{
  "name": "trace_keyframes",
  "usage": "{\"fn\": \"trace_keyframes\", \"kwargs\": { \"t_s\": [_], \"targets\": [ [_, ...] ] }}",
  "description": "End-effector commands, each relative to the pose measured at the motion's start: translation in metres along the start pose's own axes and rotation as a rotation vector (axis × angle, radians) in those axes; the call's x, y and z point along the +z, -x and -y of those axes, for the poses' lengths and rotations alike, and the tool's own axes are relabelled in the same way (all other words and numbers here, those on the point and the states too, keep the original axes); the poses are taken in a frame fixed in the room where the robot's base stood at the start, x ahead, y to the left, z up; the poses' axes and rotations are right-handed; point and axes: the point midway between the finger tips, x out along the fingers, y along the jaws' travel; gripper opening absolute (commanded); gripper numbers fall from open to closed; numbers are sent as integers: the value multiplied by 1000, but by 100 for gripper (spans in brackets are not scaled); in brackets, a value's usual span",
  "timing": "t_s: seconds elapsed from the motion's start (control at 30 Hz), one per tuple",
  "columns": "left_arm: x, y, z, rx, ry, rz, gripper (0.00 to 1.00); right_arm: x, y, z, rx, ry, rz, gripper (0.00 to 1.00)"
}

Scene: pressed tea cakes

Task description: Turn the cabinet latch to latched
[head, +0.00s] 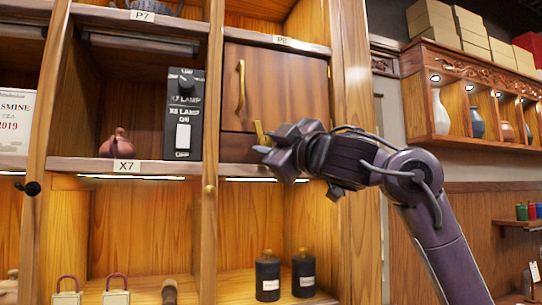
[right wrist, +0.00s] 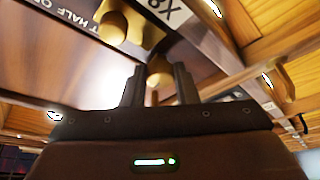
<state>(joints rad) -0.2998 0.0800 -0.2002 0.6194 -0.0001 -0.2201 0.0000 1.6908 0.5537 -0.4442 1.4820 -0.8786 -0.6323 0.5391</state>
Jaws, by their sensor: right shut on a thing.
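The cabinet door (head: 283,92) is a brown wooden panel that looks closed, with a curved brass pull handle (head: 241,86) on its left side. The brass latch (head: 260,131) sticks up at the door's lower edge, leaning slightly left. The rest of it is hidden by my right gripper (head: 266,147), which is shut on it. In the right wrist view, a rounded brass piece (right wrist: 159,72) sits between the two dark fingers. Whether the latch is at its latched position cannot be told. My left gripper is not in view.
Left of the door stands a black lamp switch box (head: 183,115). A reddish teapot (head: 119,145) sits on the same shelf. A wooden upright (head: 353,150) rises right of the door, close to my arm.

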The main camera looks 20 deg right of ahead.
Motion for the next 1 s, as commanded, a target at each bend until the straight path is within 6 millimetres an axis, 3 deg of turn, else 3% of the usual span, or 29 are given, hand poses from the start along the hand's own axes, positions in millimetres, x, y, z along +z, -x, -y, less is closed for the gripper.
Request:
{"fn": "trace_keyframes", "kwargs": {
  "t_s": [0.4,1.0],
  "targets": [
    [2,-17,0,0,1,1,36,0,0,2,79,-195,-1,4],
    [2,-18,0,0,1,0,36,-1,0,-1,98,-230,-2,4]
  ]
}}
